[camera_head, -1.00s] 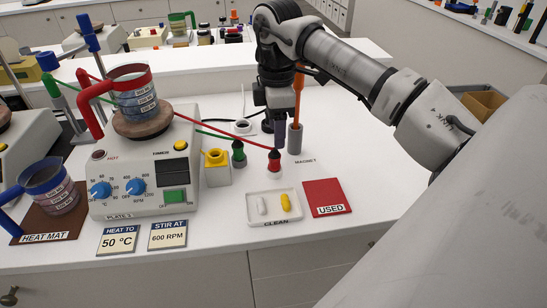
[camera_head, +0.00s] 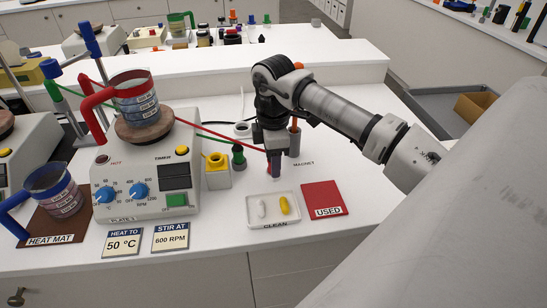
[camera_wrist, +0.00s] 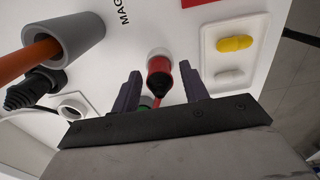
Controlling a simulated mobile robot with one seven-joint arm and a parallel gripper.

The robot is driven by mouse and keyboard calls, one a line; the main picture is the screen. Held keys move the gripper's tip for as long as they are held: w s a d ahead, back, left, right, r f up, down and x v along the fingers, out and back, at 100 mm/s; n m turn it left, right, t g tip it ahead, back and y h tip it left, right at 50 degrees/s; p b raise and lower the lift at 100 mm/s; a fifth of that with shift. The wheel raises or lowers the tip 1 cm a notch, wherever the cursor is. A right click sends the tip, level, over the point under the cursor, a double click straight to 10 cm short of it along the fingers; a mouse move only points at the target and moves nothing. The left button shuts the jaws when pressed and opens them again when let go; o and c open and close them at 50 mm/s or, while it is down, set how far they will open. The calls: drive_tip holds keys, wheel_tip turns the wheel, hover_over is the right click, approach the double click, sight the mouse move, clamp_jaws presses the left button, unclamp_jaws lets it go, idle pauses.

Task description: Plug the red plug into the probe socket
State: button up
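The red plug (camera_wrist: 160,78) stands upright on a white round base, its black top towards the wrist camera. In the head view the fingers mostly hide it, and only a red edge (camera_head: 269,170) shows. A red cable runs from it leftward. My gripper (camera_wrist: 159,70) is open, with one dark finger on each side of the plug and visible gaps between. In the head view my gripper (camera_head: 276,170) points down at the plug. I see no label naming the probe socket; a yellow round socket on a cream block (camera_head: 217,171) stands left of the plug.
A green plug (camera_head: 238,156) stands close left. An orange-handled tool in a grey holder (camera_head: 294,142) stands behind my gripper. A white tray (camera_head: 260,222) with two capsules and a red mat (camera_head: 324,196) lie in front. The hot plate (camera_head: 144,185) is at left.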

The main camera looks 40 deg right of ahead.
drive_tip(key=c, duration=0.8)
drive_tip(key=shift+r, duration=0.1)
drive_tip(key=shift+c, duration=0.2)
